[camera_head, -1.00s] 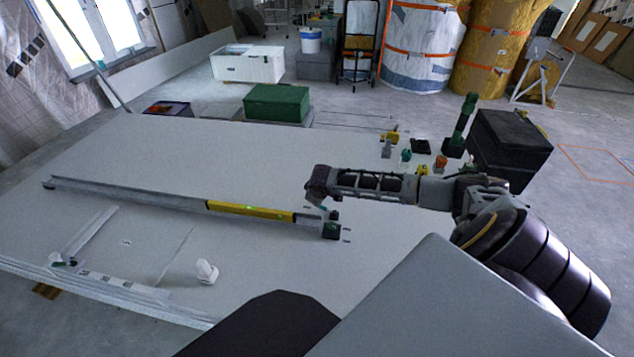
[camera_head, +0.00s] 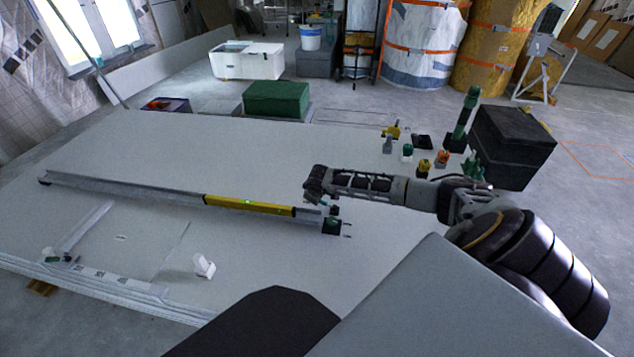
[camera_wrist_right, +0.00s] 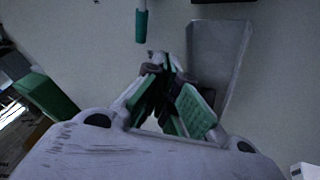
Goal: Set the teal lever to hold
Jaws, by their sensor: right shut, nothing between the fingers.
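The teal lever (camera_wrist_right: 141,25) shows in the right wrist view as a teal grip on a thin pale stem, at the top edge. It is just beyond and slightly left of my right gripper's fingertips (camera_wrist_right: 160,58), apart from them in the picture. My right gripper is shut and empty. In the head view my right gripper (camera_head: 313,194) hangs over the white panel, close to the end of the long rail (camera_head: 120,191). The lever is too small or hidden to make out there, and its setting marks are not readable. My left gripper is not in view.
A yellow level (camera_head: 248,205) lies along the rail, with a dark green block (camera_head: 332,226) at its end. Several small coloured items and a dark box (camera_head: 512,145) stand right of the panel. A green box (camera_head: 276,100) is at the back.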

